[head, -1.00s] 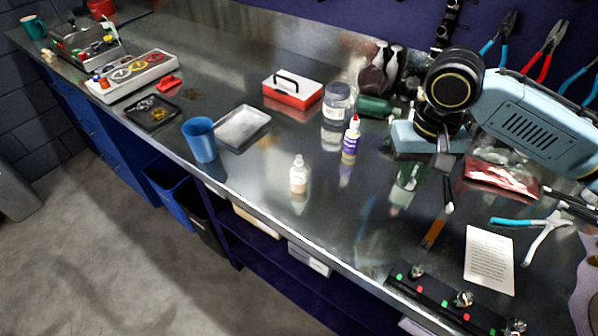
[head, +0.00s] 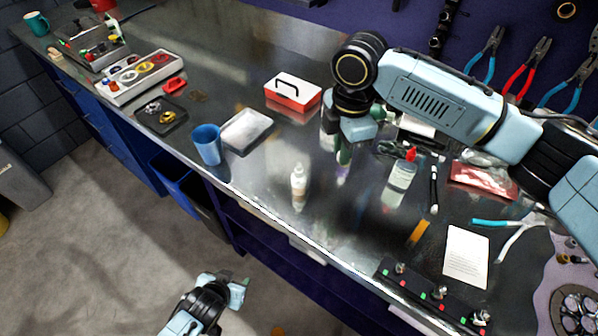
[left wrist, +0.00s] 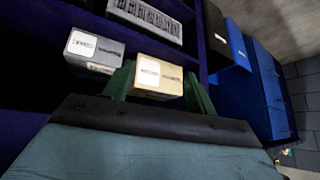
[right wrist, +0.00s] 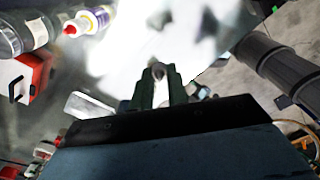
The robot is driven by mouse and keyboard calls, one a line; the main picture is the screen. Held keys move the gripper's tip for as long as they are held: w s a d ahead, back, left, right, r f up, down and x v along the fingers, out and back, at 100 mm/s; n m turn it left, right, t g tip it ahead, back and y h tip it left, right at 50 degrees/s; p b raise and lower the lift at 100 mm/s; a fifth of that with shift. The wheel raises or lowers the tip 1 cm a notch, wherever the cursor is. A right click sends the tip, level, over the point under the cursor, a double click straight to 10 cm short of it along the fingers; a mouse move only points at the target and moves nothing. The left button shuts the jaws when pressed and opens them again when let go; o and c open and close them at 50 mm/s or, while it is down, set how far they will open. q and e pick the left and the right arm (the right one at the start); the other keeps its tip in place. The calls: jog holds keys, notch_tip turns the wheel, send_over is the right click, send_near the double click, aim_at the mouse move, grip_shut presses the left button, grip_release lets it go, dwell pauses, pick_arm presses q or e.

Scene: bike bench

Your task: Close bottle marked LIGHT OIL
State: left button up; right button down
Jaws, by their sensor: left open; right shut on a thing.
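A small white bottle (head: 298,180) stands upright near the bench's front edge in the head view. A clear bottle with a red tip (head: 400,172) stands farther right. No label is readable, so I cannot tell which is LIGHT OIL. My right gripper (head: 343,156) is above the bench, right of the white bottle; in its wrist view (right wrist: 157,84) it is shut on a small greyish, cap-like thing (right wrist: 158,70). My left gripper (head: 242,290) is open and empty, off the bench (left wrist: 160,85).
A blue cup (head: 207,145), a metal tray (head: 246,130) and a red-and-white box (head: 292,92) stand left of the right gripper. Boxes (left wrist: 158,78) sit on the shelf below.

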pick_arm(q)
jog(key=w+d+r+t+h+p, duration=0.1)
jog(key=w+d+r+t+p, duration=0.15)
jog(key=r, duration=0.75)
jog(key=w+d+r+t+h+p, duration=0.15)
jog(key=w+d+r, duration=0.25)
jog(key=r, duration=0.6)
jog(key=m+t+h+p, duration=0.1)
jog(key=m+h, duration=0.1)
jog(key=h, duration=0.1)
send_near(302, 177)
jog(key=shift+w+a+f+y, duration=0.15)
jog(key=shift+a+f, duration=0.2)
jog(key=shift+f, duration=0.15)
jog(key=shift+w+a+f+y, duration=0.1)
jog(key=shift+w+a+f, duration=0.05)
jog(key=shift+a+f, duration=0.3)
jog(key=shift+d, duration=0.4)
pick_arm(e)
jog(key=a+r+n, duration=0.4)
jog(key=a+n, duration=0.4)
jog(key=n, duration=0.7)
jog(key=shift+w+a, duration=0.25)
jog(key=shift+w, duration=0.2)
pick_arm(q)
jog(key=x, duration=1.2)
jog(key=shift+s+d, duration=0.1)
jog(key=shift+d, duration=0.1)
